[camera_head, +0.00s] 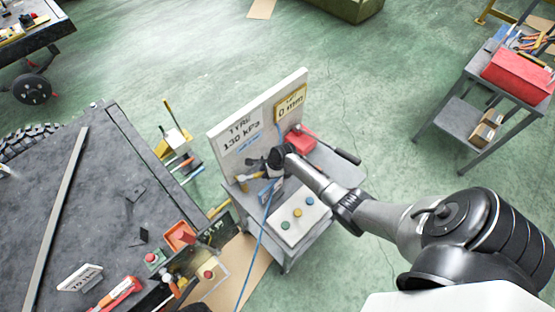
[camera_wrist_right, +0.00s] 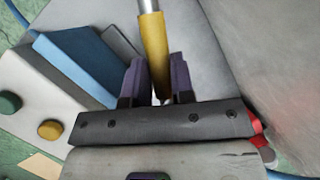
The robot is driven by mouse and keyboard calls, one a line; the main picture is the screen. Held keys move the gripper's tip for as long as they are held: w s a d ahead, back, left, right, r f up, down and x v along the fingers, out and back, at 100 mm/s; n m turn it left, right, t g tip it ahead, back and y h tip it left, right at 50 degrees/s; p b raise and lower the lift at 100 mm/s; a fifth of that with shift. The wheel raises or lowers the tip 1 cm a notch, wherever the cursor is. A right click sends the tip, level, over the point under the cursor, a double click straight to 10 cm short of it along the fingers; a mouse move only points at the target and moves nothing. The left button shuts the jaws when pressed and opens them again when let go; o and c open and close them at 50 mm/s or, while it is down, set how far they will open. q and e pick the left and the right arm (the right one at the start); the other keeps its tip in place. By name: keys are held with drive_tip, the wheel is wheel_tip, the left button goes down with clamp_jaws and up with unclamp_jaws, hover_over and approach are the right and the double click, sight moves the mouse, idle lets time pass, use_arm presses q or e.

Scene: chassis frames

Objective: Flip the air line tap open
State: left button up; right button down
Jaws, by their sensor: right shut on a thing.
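The air line tap appears as a yellow handle on a silver rod in the right wrist view (camera_wrist_right: 153,42). In the head view a brass-yellow piece of it (camera_head: 242,182) shows at the foot of the upright panel, just left of my right gripper (camera_head: 264,172). In the wrist view the two dark fingers (camera_wrist_right: 158,78) stand on either side of the yellow handle and are shut on it. The tap's body is mostly hidden, and I cannot tell its angle. My left gripper is not in view.
A grey cart (camera_head: 322,226) carries the panel reading "TYRE 130 kPa" (camera_head: 238,136), a button box (camera_head: 298,214) and a red unit with a black lever (camera_head: 300,140). A blue hose (camera_head: 258,240) hangs in front. A dark workbench (camera_head: 85,200) stands left.

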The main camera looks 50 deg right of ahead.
drive_tip(key=shift+s+a+r+m+p, duration=0.1)
drive_tip(key=shift+s+a+m+p, duration=0.2)
drive_tip(key=shift+p, duration=0.15)
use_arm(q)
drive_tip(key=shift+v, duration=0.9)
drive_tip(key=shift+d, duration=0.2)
use_arm(e)
drive_tip(key=c, duration=1)
unclamp_jaws()
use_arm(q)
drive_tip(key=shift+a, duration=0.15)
use_arm(e)
drive_tip(key=shift+o, duration=0.2)
use_arm(q)
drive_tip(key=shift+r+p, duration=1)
drive_tip(key=shift+p, duration=0.1)
use_arm(e)
drive_tip(key=v, duration=1.3)
drive_tip(key=shift+s+r, duration=0.25)
